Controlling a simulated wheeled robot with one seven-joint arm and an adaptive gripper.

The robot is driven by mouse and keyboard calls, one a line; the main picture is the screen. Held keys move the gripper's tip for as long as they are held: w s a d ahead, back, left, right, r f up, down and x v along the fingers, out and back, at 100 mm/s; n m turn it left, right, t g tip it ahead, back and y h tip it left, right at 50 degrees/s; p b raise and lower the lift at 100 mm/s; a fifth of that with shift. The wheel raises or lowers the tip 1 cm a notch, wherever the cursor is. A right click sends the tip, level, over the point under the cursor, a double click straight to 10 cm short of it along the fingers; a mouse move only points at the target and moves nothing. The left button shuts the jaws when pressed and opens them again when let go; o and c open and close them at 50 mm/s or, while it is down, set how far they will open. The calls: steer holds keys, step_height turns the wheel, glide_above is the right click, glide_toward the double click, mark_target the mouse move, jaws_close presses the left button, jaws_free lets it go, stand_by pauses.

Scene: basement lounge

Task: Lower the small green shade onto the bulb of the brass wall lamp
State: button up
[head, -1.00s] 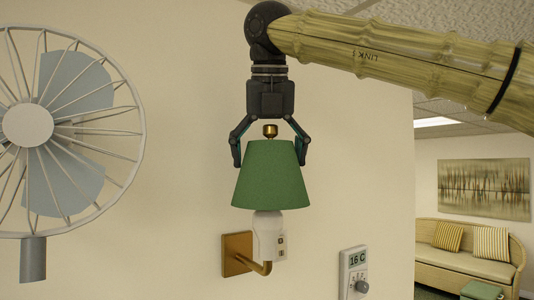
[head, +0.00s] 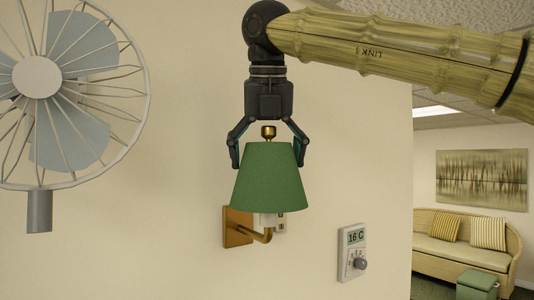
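The green shade (head: 268,180) hangs upright, wide end down, with a brass knob (head: 268,131) above it. My gripper (head: 268,157) points down from above, its two fingers against opposite sides of the shade's upper part. The brass wall lamp (head: 238,229) has a square wall plate and a curved arm that rises under the shade. A short white part (head: 265,220) on that arm shows just below the shade's lower rim. The bulb is hidden, and I cannot tell whether the shade rests on it.
A wire-caged fan (head: 60,85) is at the left. A thermostat (head: 352,252) reading 16 C is to the right. A sofa (head: 460,245) and green stool (head: 477,284) stand farther back.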

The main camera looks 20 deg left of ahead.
mark_target(267, 127)
steer(key=shift+s+f+b, duration=0.2)
steer(key=shift+f+b, duration=0.3)
steer(key=shift+f, duration=0.3)
steer(key=shift+w+f+b, duration=0.1)
steer(key=shift+f+b, duration=0.4)
steer(key=shift+f, duration=0.4)
steer(key=o, duration=0.7)
steer(key=shift+r, duration=0.1)
steer(key=v, duration=1.2)
